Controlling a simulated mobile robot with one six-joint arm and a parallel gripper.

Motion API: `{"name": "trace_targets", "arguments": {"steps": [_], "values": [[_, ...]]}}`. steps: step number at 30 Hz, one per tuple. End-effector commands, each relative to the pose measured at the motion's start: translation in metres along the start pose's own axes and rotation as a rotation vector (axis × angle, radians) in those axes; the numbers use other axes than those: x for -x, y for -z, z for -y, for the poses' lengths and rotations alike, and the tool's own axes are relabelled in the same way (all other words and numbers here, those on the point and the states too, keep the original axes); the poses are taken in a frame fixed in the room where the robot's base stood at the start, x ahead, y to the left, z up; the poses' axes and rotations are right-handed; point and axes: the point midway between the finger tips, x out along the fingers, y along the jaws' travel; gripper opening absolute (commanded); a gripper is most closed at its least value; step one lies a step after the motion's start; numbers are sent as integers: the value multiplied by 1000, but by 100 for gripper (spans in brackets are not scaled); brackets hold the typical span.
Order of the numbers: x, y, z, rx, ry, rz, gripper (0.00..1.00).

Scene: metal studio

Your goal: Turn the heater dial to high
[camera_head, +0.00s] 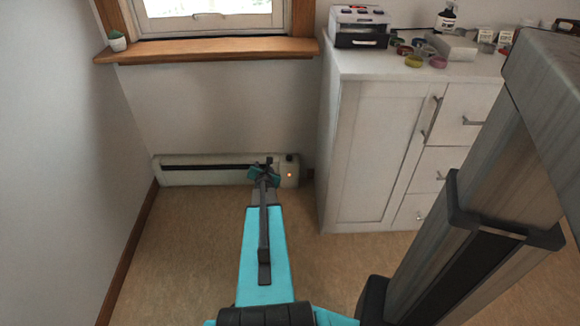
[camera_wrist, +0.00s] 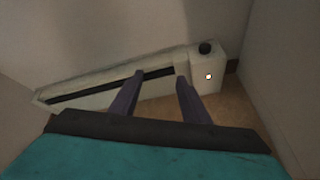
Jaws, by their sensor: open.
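The heater (camera_head: 205,177) is a long, low white unit with a dark slot, against the wall under the window. It also shows in the wrist view (camera_wrist: 95,86). Its dial (camera_head: 290,157) is a small dark knob on top of the right end, and it shows in the wrist view (camera_wrist: 205,48) too. An orange-red light (camera_wrist: 208,76) glows on the end face below it. My gripper (camera_head: 264,165) is in front of the heater, left of the dial. In the wrist view my gripper (camera_wrist: 160,75) has its two fingers apart with nothing between them. The dial's setting cannot be read.
A white cabinet (camera_head: 362,150) stands close to the right of the heater, with jars and boxes on top. A wooden windowsill (camera_head: 210,50) juts out above. A plain wall (camera_head: 60,150) is at left. The floor (camera_head: 180,240) in front of the heater is clear.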

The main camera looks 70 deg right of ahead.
Motion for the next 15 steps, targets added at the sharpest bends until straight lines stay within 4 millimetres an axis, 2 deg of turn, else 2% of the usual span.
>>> {"name": "trace_targets", "arguments": {"steps": [1,6,12,15], "values": [[-12,0,17,37,-6,12,42],[-30,-15,57,188,-31,40,42],[-45,-29,103,358,-51,60,42],[-48,-34,120,420,-57,65,42]]}}
